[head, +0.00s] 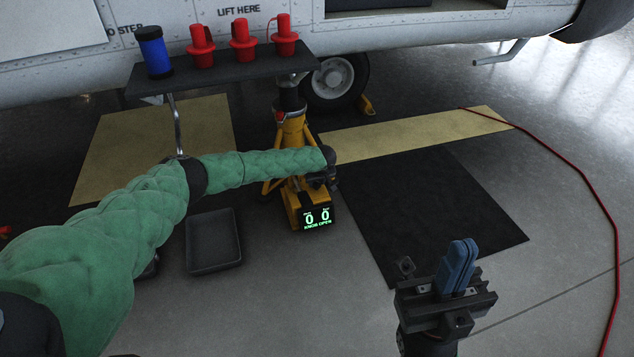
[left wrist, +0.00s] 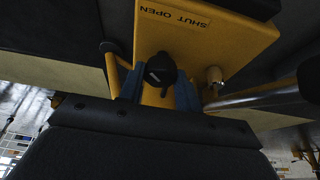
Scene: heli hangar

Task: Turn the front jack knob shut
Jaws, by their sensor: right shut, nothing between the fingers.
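The yellow jack (head: 291,135) stands under the aircraft in the head view. Its display (head: 317,217) shows two zeros and "KNOB OPEN". The black jack knob (left wrist: 160,70) with a white pointer mark is in the left wrist view, below a "SHUT OPEN" label (left wrist: 174,17) that appears upside down. My left gripper (left wrist: 160,93) is at the knob, its blue fingers apart on either side of it; firm contact is not visible. In the head view my left gripper (head: 324,181) is mostly hidden by its own arm. My right gripper (head: 457,265) is shut and empty, away from the jack.
A dark shelf (head: 215,80) with red plugs (head: 242,40) and a blue cylinder (head: 154,51) stands behind my left arm. A grey tray (head: 213,241) lies on the floor left of the jack. A black mat (head: 430,210) and red hose (head: 575,165) lie right.

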